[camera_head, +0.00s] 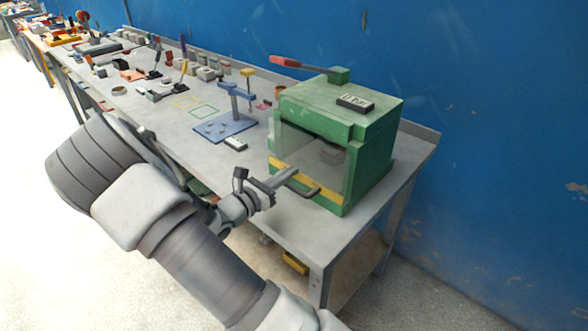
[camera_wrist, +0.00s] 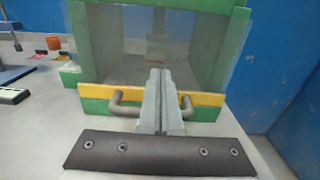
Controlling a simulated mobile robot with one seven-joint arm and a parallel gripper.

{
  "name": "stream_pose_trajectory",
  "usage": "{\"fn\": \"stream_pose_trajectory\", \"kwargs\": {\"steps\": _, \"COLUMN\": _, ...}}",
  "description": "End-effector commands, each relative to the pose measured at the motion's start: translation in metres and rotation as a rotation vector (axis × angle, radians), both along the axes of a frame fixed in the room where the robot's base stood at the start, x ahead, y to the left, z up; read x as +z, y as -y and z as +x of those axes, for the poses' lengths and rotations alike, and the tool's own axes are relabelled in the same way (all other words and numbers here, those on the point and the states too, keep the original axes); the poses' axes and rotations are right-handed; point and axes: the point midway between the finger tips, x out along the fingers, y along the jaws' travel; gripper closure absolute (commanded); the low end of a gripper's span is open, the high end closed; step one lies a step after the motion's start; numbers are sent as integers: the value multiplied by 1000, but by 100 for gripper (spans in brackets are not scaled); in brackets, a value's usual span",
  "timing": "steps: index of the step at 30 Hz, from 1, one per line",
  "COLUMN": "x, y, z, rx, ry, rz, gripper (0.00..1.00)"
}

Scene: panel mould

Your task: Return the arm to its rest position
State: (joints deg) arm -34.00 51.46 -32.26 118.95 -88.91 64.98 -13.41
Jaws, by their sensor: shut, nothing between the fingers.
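My gripper (camera_head: 284,176) is shut and empty in front of the green machine (camera_head: 375,140) at the near right end of the workbench. In the wrist view the closed fingers (camera_wrist: 158,95) point at the machine's clear front panel (camera_wrist: 115,50). They overlap the middle of its dark handle (camera_wrist: 122,104), which is fixed to a yellow strip (camera_wrist: 208,99). I cannot tell whether the fingers touch the handle. In the head view the handle (camera_head: 305,190) sticks out beside the fingertips. My arm reaches over the bench's front edge from the lower left.
The grey workbench (camera_head: 330,232) runs to the far left. A blue stand (camera_head: 226,127) is left of the machine, with a small white-topped block (camera_head: 235,144) near it. A red-handled lever (camera_head: 300,64) tops the machine. A blue wall (camera_head: 500,90) stands behind. Open floor (camera_head: 50,240) lies left.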

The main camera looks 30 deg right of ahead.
Motion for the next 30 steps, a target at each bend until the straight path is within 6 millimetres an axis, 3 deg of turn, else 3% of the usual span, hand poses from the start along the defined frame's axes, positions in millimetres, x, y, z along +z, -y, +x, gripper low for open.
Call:
{"fn": "stream_pose_trajectory", "kwargs": {"steps": 1, "x": 0, "y": -17, "z": -3, "rx": 9, "ry": -1, "rz": 2, "gripper": 100}}
{"fn": "stream_pose_trajectory", "kwargs": {"steps": 6, "x": -1, "y": -55, "z": -16, "rx": 8, "ry": -2, "rz": 2, "gripper": 100}}
{"fn": "stream_pose_trajectory", "kwargs": {"steps": 13, "x": -1, "y": -87, "z": -27, "rx": 5, "ry": -1, "rz": 2, "gripper": 100}}
{"fn": "stream_pose_trajectory", "kwargs": {"steps": 23, "x": 1, "y": -92, "z": -33, "rx": -15, "ry": 10, "rz": 23, "gripper": 100}}
{"fn": "stream_pose_trajectory", "kwargs": {"steps": 30, "x": 19, "y": -72, "z": -70, "rx": -202, "ry": 135, "rz": 257, "gripper": 100}}
